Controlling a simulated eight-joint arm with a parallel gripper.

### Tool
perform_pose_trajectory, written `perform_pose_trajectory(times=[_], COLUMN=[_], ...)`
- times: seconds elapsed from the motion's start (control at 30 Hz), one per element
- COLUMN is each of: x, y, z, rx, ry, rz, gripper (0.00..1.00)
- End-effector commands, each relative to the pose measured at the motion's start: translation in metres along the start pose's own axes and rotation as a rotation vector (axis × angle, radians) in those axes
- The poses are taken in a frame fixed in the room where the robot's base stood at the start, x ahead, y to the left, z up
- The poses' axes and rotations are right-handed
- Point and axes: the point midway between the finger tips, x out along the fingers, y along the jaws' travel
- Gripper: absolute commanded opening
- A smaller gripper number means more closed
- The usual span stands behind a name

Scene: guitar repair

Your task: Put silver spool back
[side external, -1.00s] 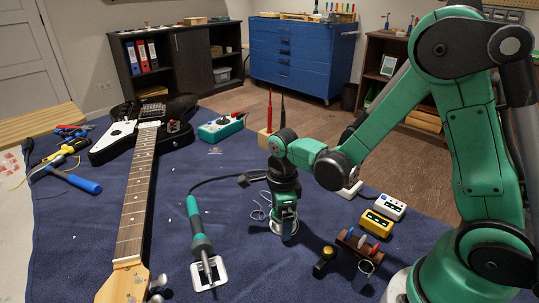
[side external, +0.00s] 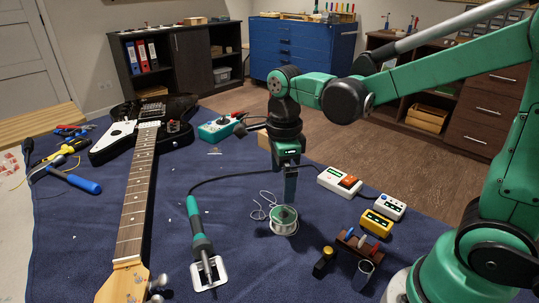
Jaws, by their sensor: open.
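The silver spool (side external: 284,226) stands upright on the blue mat (side external: 110,215), with a green top and loose thin wire (side external: 262,207) at its left. My gripper (side external: 290,202) is open and points straight down just above the spool. Its fingertips overlap the spool's upper edge in this view, so I cannot tell how much gap there is. Nothing shows between the jaws.
A soldering iron (side external: 203,240) on a white stand and a guitar (side external: 138,190) lie to the left. Right are a white box with an orange switch (side external: 340,181), small pedals (side external: 376,222) and a wooden rack (side external: 357,244).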

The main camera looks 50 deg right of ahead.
Motion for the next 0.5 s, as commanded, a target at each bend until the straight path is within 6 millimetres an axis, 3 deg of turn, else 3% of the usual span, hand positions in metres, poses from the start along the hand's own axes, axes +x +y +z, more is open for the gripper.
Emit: perform_pose_trajectory(times=[0.3,0.37,0.5], x=[-0.023,-0.025,-0.03], y=[0.001,0.003,0.01], z=[-0.001,-0.003,-0.008], rx=[-0.054,-0.143,-0.538], ry=[-0.009,-0.021,-0.052], rz=[-0.014,-0.037,-0.152], gripper=[1.0,1.0,1.0])
